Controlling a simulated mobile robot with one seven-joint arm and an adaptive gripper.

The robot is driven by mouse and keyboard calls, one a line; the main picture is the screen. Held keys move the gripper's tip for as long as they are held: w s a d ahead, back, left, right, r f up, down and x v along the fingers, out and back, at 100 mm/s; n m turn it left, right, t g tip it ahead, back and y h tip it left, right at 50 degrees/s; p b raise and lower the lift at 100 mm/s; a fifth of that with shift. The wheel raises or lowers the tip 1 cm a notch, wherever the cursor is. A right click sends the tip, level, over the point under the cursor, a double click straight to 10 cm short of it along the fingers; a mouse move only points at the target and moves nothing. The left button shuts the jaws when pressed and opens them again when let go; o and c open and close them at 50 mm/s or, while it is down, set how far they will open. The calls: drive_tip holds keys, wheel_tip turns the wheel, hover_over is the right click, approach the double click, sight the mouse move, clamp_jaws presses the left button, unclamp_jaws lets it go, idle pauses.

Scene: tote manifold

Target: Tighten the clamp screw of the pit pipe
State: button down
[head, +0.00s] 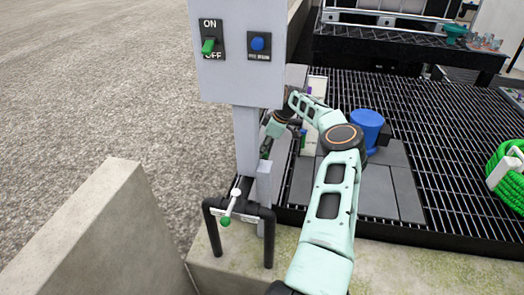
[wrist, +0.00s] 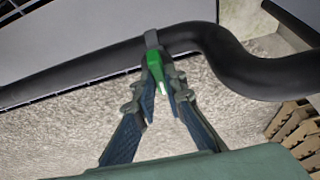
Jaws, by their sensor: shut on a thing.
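In the wrist view a black pipe (wrist: 90,66) runs across the picture and bends at the right. A grey clamp band (wrist: 151,39) sits around it. A green clamp screw (wrist: 155,66) hangs below the band. My gripper (wrist: 162,88) is shut on the green screw, with a fingertip on each side of it. The fingertips hide part of the screw. In the head view my arm reaches down behind the grey control box and its post; the gripper and the screw cannot be made out clearly there.
The control box (head: 240,60) has a green ON/OFF switch (head: 208,46) and a blue button (head: 258,44). A black rail stand (head: 268,235) with a green-tipped lever (head: 226,219) stands below. A blue cylinder (head: 367,127) and a green hose coil (head: 505,170) are at right. Wooden pallets (wrist: 292,130) show in the wrist view.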

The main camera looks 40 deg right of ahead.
drive_tip(key=m, duration=0.2)
drive_tip(key=m+h, duration=0.1)
drive_tip(key=m, duration=0.1)
drive_tip(key=shift+r+t+h, duration=0.1)
drive_tip(key=shift+t+h, duration=0.2)
drive_tip(key=shift+m+h+b, duration=0.55)
drive_tip(key=shift+m+h, duration=0.25)
drive_tip(key=shift+m, duration=1.5)
drive_tip(key=c, duration=2)
unclamp_jaws()
drive_tip(key=shift+a, duration=0.1)
drive_tip(key=v, duration=1.2)
drive_tip(key=shift+s, duration=0.15)
